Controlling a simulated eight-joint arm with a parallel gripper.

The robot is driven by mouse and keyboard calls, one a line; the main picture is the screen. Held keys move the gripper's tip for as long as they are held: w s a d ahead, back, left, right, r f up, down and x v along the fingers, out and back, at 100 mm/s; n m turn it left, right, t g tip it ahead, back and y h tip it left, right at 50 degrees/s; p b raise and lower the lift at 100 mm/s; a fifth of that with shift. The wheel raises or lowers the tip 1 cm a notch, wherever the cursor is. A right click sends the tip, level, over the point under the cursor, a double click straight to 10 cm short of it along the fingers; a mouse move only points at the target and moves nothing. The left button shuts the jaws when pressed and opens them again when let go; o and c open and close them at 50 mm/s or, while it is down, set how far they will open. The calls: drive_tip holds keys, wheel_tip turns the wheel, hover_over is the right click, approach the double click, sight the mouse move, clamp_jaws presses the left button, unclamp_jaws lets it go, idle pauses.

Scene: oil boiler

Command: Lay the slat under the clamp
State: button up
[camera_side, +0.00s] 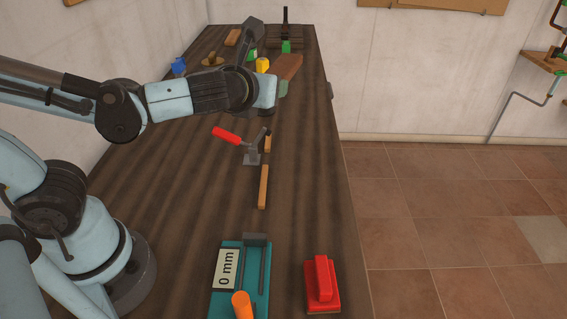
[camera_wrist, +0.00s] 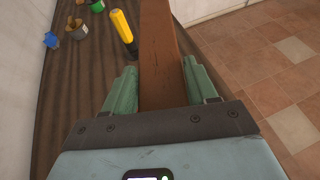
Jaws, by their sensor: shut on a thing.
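A reddish-brown wooden slat (camera_side: 288,67) is held in my gripper (camera_side: 283,89), above the right side of the bench. The wrist view shows the slat (camera_wrist: 160,50) between the green fingers of my gripper (camera_wrist: 161,82), running away from me. The fingers are shut on it. The clamp (camera_side: 252,155), grey with a red handle (camera_side: 227,136), stands on the middle of the bench, nearer the side camera than the slat. Its handle points up to the left. The slat is apart from the clamp. The clamp is not seen in the wrist view.
A teal gauge (camera_side: 240,280) and a red block (camera_side: 322,285) are at the near end. Bench left of the clamp is clear.

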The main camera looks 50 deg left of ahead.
drive_tip(key=w+a+n+g+y, duration=0.3)
drive_tip(key=w+a+n+y, duration=0.1)
drive_tip(key=w+a, duration=0.15)
drive_tip(key=n+g+y, duration=0.2)
drive_tip(key=n+g, duration=1.1)
drive_tip(key=g, duration=0.1)
hover_over(202, 114)
wheel_tip(202, 114, down, 17)
drive_tip(key=shift+d, duration=0.15)
drive_tip(key=shift+f, duration=2.05)
drive_tip(key=o, duration=1.1)
drive_tip(key=shift+f, duration=0.1)
